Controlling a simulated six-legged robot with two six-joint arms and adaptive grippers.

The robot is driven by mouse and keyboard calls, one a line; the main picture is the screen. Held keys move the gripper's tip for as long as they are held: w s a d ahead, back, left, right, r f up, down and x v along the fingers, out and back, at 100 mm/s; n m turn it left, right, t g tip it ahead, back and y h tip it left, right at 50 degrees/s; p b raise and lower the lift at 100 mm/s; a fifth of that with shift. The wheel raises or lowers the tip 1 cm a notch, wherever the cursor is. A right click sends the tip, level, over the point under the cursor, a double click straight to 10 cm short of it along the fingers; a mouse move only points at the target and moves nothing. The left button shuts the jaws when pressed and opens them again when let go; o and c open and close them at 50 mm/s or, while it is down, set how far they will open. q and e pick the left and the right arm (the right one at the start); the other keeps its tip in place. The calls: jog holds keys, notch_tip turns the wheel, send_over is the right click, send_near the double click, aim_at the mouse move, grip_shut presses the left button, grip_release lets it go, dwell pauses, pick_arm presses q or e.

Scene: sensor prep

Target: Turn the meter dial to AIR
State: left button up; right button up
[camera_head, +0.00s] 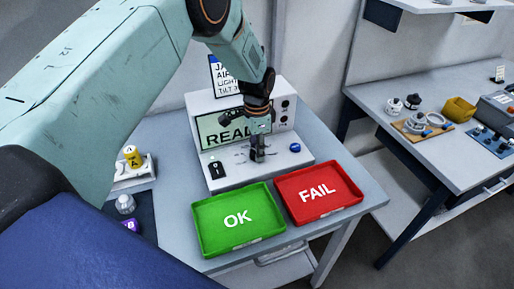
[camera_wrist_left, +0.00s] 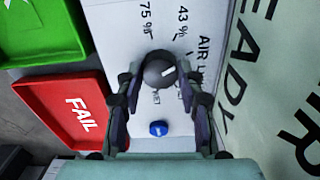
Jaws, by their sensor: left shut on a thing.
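The meter (camera_head: 200,103) is a white box with a lit screen reading "REA…", on the table. Its dark round dial (camera_wrist_left: 160,68) shows in the left wrist view, with a short white mark pointing right and slightly up. Printed labels surround it, including "AIR" to its upper right; I cannot tell whether the mark lines up with it. My left gripper (camera_head: 257,153) reaches down to the meter's front panel. In the left wrist view its fingers (camera_wrist_left: 159,80) are shut on the dial from both sides. In the head view the gripper hides the dial. My right gripper is not in view.
A blue button (camera_head: 295,147) and a black switch (camera_head: 216,170) are on the panel near the dial. A green OK tray (camera_head: 206,231) and a red FAIL tray (camera_head: 345,204) stand in front, empty. A yellow-topped item (camera_head: 133,156) stands at left; a second bench (camera_head: 450,170) is at right.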

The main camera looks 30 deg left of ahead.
pick_arm(q)
jog(key=shift+m, duration=0.7)
jog(key=shift+r, duration=0.1)
jog(key=o, duration=1.2)
notch_tip(320, 180, up, 12)
jog(key=shift+f, duration=0.1)
